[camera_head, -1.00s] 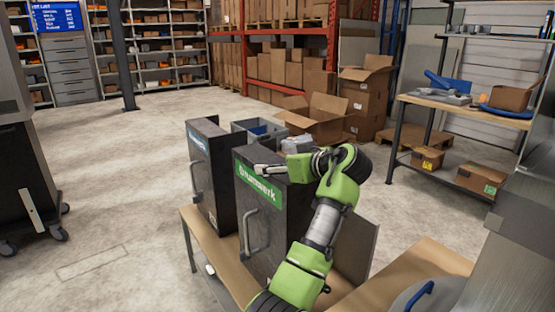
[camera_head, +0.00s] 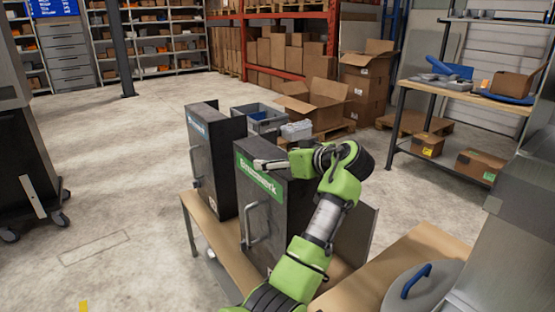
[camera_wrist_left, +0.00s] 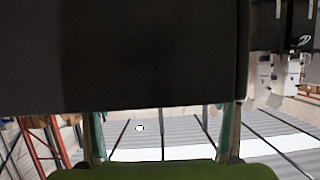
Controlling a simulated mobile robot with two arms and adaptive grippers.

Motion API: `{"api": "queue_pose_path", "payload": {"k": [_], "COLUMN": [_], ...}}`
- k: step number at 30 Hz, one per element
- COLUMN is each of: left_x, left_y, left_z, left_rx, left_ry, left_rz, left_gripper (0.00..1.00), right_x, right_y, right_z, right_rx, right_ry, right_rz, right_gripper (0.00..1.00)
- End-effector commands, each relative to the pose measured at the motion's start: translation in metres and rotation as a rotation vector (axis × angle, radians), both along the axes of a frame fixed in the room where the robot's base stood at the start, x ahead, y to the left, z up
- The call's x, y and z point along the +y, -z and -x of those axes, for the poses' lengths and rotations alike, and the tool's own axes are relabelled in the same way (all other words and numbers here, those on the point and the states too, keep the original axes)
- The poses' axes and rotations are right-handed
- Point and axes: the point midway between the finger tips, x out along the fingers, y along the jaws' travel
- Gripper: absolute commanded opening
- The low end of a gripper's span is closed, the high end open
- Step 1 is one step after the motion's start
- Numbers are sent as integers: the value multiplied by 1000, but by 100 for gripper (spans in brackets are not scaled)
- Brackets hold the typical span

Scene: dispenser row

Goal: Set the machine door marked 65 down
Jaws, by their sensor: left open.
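Two dark box-shaped machines stand on a wooden bench. The nearer machine (camera_head: 276,215) has a green label strip (camera_head: 258,175) and a grey door handle (camera_head: 252,227). The farther machine (camera_head: 216,160) has a blue label and its own handle (camera_head: 194,167). I cannot read a 65 on either door. My left gripper (camera_head: 270,163) is open at the nearer machine's upper front edge, by the label; whether it touches cannot be told. The left wrist view shows a dark flat panel across its upper part, which I cannot identify for sure. My right gripper is out of view.
A grey lid with a blue handle (camera_head: 415,280) lies at the bench's right. Behind the machines are a grey crate (camera_head: 259,118) and an open carton (camera_head: 312,105). A workbench (camera_head: 462,98) stands at the right. The floor at left is largely clear.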

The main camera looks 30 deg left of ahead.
Motion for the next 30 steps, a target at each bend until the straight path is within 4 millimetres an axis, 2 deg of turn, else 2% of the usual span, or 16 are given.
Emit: {"api": "queue_pose_path", "payload": {"k": [9,15,21,30], "left_x": [-59,-86,-95,-95], "left_y": [-24,-36,-40,-40], "left_z": [22,32,36,36], "left_rx": [-2,-1,-1,0], "left_ry": [4,2,1,1], "left_rz": [2,3,1,1], "left_gripper": [80,80,80,80], "right_x": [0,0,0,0], "right_y": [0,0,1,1], "right_z": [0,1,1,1], "right_rx": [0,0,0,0], "right_ry": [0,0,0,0], "right_rz": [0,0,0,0], "right_gripper": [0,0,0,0]}}
